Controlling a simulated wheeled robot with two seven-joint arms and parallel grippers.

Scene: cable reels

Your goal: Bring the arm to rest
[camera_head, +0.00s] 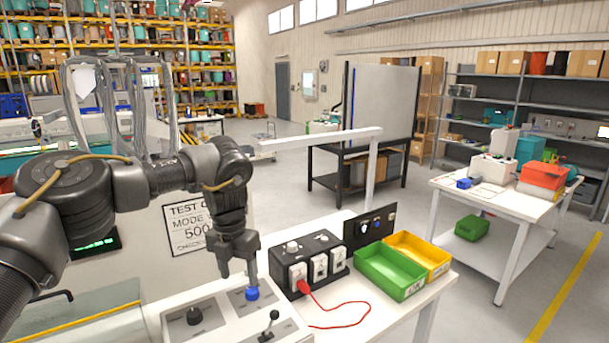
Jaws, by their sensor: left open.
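My left arm (78,195) comes in from the left and bends down over the control panel at the front. My left gripper (239,270) points down and is open, with its fingertips close to a blue knob (252,293) on the panel. I cannot tell whether a finger touches the knob. Nothing shows held in the gripper. My right gripper is not in view.
The control panel (215,312) also has a black knob (194,316) and a small lever (270,325). To the right are a black socket box (308,262) with a red cable (340,305), a green bin (390,270) and a yellow bin (418,254).

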